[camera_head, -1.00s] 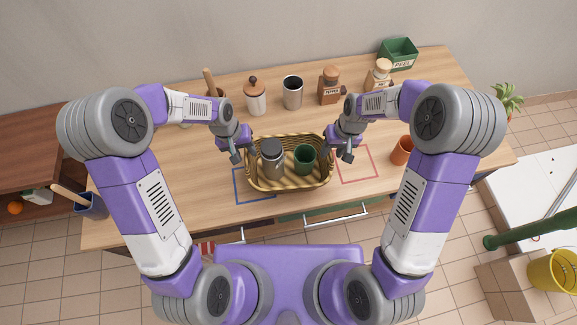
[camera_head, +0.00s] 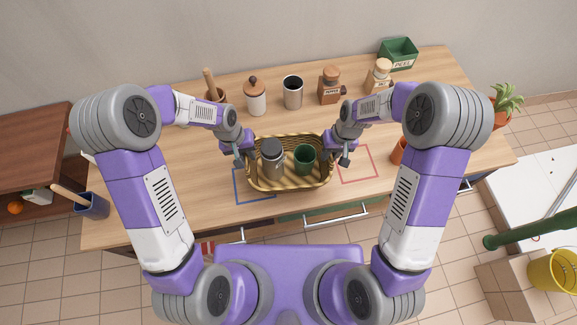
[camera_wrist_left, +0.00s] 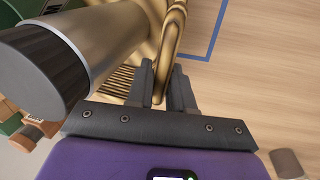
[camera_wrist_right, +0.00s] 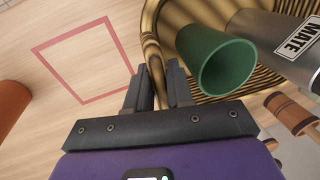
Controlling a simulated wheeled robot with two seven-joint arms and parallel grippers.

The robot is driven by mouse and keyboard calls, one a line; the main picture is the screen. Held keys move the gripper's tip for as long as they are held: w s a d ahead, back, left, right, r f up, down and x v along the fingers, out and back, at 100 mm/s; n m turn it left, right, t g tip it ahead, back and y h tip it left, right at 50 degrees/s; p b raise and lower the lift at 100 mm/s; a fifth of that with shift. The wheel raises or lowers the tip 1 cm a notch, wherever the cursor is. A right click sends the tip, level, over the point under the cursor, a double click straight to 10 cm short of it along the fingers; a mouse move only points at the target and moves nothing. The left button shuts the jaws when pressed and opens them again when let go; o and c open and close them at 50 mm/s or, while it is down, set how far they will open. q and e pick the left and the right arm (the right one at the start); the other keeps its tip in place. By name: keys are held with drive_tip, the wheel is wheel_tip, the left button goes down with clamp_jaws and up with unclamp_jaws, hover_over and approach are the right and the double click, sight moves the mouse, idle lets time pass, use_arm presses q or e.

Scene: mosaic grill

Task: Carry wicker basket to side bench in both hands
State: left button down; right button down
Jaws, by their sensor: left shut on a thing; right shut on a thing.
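The wicker basket (camera_head: 290,183) is in the middle of the wooden table in the head view. It holds a grey canister with a dark lid (camera_head: 272,158) and a green cup (camera_head: 305,158). My left gripper (camera_head: 241,158) is at its left end, shut on the rim, with the fingers on both sides of the rim in the left wrist view (camera_wrist_left: 163,88). My right gripper (camera_head: 338,157) is at its right end, shut on the rim there, as the right wrist view (camera_wrist_right: 158,85) shows. I cannot tell whether the basket is lifted. No side bench can be made out for certain.
Blue (camera_head: 238,187) and red (camera_head: 376,163) outlines mark the tabletop beside the basket. Jars, a metal cup (camera_head: 293,92) and a green peel box (camera_head: 398,53) stand behind. An orange cup (camera_head: 398,151) is at right. A brown cabinet (camera_head: 35,140) stands left, a white surface (camera_head: 525,165) right.

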use_arm(q)
drive_tip(key=shift+r, duration=0.2)
use_arm(e)
drive_tip(key=shift+r, duration=0.2)
